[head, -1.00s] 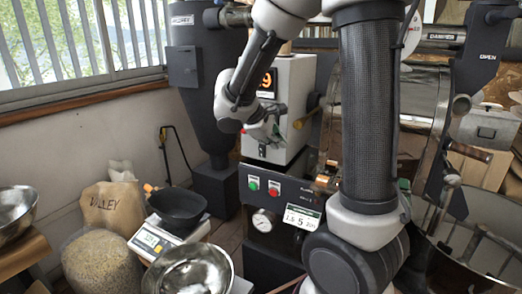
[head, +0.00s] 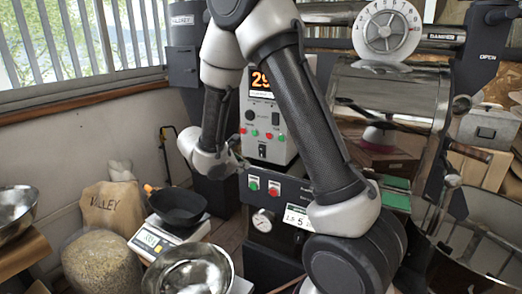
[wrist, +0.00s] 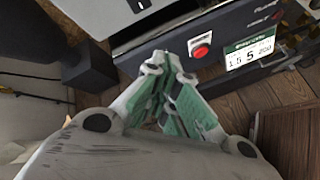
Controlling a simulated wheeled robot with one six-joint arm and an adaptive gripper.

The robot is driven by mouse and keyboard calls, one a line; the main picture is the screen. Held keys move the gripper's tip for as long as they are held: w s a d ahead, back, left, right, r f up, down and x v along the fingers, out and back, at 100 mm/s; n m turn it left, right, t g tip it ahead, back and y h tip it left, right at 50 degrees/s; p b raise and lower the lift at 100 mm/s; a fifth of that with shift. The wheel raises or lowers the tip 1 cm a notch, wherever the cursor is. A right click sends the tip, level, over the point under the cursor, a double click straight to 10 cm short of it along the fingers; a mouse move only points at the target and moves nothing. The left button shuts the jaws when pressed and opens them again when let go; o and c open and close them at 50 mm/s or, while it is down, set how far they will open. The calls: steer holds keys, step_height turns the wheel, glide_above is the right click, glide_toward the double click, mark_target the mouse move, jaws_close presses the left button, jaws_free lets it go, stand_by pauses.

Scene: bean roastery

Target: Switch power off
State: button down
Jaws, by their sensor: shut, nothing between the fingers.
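The upper control cabinet (head: 284,140) shows a lit orange display (head: 260,82), a black knob, several red and green buttons, and a small dark switch plate (head: 262,151) low on its face. The black panel below has a green button (head: 253,183) and a red button (head: 274,187). The red button also shows in the wrist view (wrist: 201,51), just right of my fingertips. My gripper (wrist: 166,62) is shut and empty, with green pads together. Small labels are unreadable.
A black pan (head: 178,206) on a scale (head: 155,238), a steel bowl (head: 201,272) and a bean sack (head: 104,263) stand left. Steel roaster drum (head: 390,95) is right.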

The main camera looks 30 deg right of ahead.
glide_toward(260, 156)
steer(key=shift+a+f+x, duration=0.1)
steer(key=shift+f+x, duration=0.1)
steer(key=shift+x, duration=0.85)
steer(key=shift+a+f+x, duration=0.15)
steer(key=shift+x, duration=0.9)
steer(key=shift+s+d, duration=0.1)
steer(key=shift+d, duration=0.05)
steer(key=shift+d, duration=0.25)
steer(key=shift+w+d, duration=0.25)
steer(key=shift+w, duration=0.05)
stand_by(0.5)
steer(key=shift+s+a, duration=0.4)
steer(key=shift+a, duration=0.25)
steer(key=shift+s+a+f, duration=0.15)
steer(key=shift+s+a, duration=0.55)
steer(key=shift+a, duration=0.35)
steer(key=shift+s+a+f, duration=0.15)
steer(key=shift+s+a, duration=0.55)
steer(key=shift+a, duration=0.3)
